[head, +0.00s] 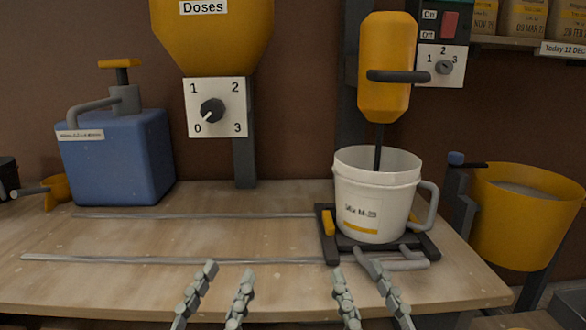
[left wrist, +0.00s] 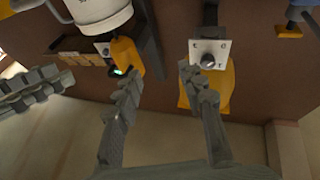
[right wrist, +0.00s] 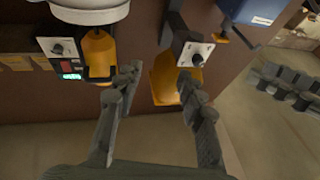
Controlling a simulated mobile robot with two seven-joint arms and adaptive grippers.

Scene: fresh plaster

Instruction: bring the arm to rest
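My left gripper (head: 228,274) is open and empty, low in front of the bench's front edge in the head view. Its two fingers stand apart in the left wrist view (left wrist: 158,82). My right gripper (head: 352,264) is also open and empty, a little to the right, in front of the white bucket (head: 376,195). Its fingers stand apart in the right wrist view (right wrist: 158,85). Neither gripper touches anything that I can see. The bucket stands upright on a dark sliding carriage (head: 328,244), under the yellow mixer (head: 386,70), whose shaft reaches into it.
The wooden bench (head: 150,235) carries two metal rails (head: 190,260). A blue pump container (head: 118,155) stands at the left. A yellow dose hopper (head: 212,40) with a dial (head: 212,111) hangs behind. A yellow tub (head: 520,220) stands at the right. The bench's middle is clear.

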